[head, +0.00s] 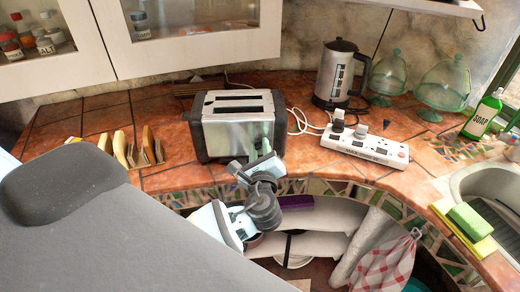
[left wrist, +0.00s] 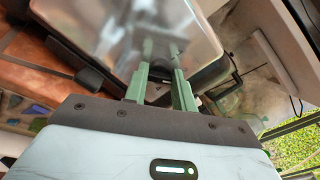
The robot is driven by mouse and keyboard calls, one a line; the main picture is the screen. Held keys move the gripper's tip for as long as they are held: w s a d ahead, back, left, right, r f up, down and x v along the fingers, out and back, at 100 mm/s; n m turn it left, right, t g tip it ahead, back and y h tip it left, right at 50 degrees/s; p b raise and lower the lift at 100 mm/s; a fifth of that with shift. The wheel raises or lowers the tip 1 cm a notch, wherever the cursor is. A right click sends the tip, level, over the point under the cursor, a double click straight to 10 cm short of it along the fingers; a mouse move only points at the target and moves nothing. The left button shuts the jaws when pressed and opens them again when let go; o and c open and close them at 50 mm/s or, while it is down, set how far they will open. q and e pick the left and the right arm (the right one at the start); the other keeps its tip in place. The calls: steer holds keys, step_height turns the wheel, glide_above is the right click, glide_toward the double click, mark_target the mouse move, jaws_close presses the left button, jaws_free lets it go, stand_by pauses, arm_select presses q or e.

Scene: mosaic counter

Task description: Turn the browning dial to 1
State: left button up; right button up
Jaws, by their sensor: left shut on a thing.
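The toaster (head: 238,128) is silver with dark ends and two top slots, and stands on the tiled counter. My left gripper (head: 262,143) is at the right part of its front face. In the left wrist view the green fingers of my left gripper (left wrist: 160,78) reach the shiny toaster (left wrist: 125,38). They are shut on a small dark part between them, apparently the browning dial (left wrist: 156,92). The dial is mostly hidden by the fingers, and its setting cannot be read. In the head view the gripper covers it. My right gripper is not in view.
A white power strip (head: 365,148) with plugs lies right of the toaster, with a kettle (head: 337,75) behind it. Wooden slices in a rack (head: 132,150) stand to the left. Glass jars (head: 440,88) and green soap (head: 483,115) stand at right, near the sink (head: 490,182).

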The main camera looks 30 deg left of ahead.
arm_select(q)
steer(key=n, duration=0.4)
steer(key=shift+n, duration=0.3)
steer(key=n+b, duration=0.1)
steer(key=n, duration=0.2)
steer(key=shift+f+n, duration=0.15)
steer(key=shift+n, duration=0.15)
steer(key=shift+n+b, duration=0.35)
steer(key=shift+n, duration=0.85)
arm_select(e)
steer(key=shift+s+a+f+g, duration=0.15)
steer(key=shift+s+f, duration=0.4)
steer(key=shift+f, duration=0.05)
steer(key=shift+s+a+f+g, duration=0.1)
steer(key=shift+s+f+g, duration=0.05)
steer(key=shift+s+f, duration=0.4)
arm_select(q)
steer(key=shift+n, duration=0.3)
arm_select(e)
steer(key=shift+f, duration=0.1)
arm_select(q)
steer(key=o, duration=1)
steer(key=shift+a, duration=0.1)
steer(key=shift+s, duration=0.1)
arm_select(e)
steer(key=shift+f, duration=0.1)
